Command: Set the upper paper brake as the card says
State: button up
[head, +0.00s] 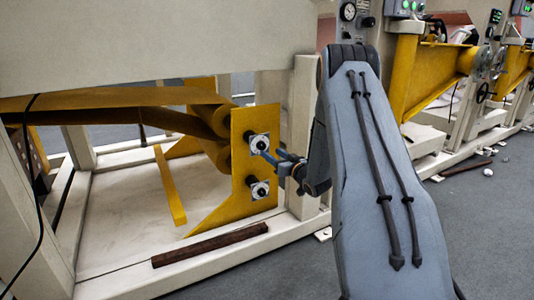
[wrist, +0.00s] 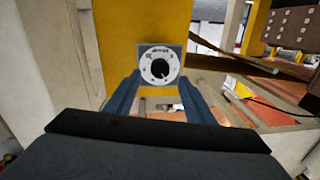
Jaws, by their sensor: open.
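Two paper brake dials sit one above the other on a yellow plate (head: 240,180) at the machine's side. The upper paper brake (head: 258,143) has a square grey plate, a white marked face and a black knob. It also shows in the wrist view (wrist: 160,67), facing me. The lower brake (head: 259,189) looks alike. My gripper (head: 270,158) is open and close in front of the upper brake. In the wrist view its two blue fingers (wrist: 160,100) stand left and right below the dial, with nothing between them. I cannot read the pointer's setting. No card is clearly visible.
The cream machine frame (head: 302,140) stands just right of the yellow plate. A dark brown bar (head: 210,244) lies on the base's front edge. A yellow bar (head: 170,187) leans inside the frame. Grey floor (head: 465,235) is open at the right.

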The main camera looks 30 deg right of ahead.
aim_at(263, 147)
jog(key=w, duration=0.2)
jog(key=w+b, duration=0.1)
jog(key=w, duration=0.3)
jog(key=shift+w+a, duration=0.2)
jog(key=shift+a, duration=0.1)
jog(key=c, duration=1.1)
jog(key=shift+o, duration=0.2)
jog(key=n+p, duration=0.1)
jog(key=n, duration=0.1)
jog(key=shift+r+n, duration=0.1)
jog(key=shift+n, duration=0.2)
jog(key=shift+n+p, duration=0.45)
jog(key=shift+n, duration=0.95)
jog(key=o, duration=1.1)
jog(key=shift+c, duration=0.2)
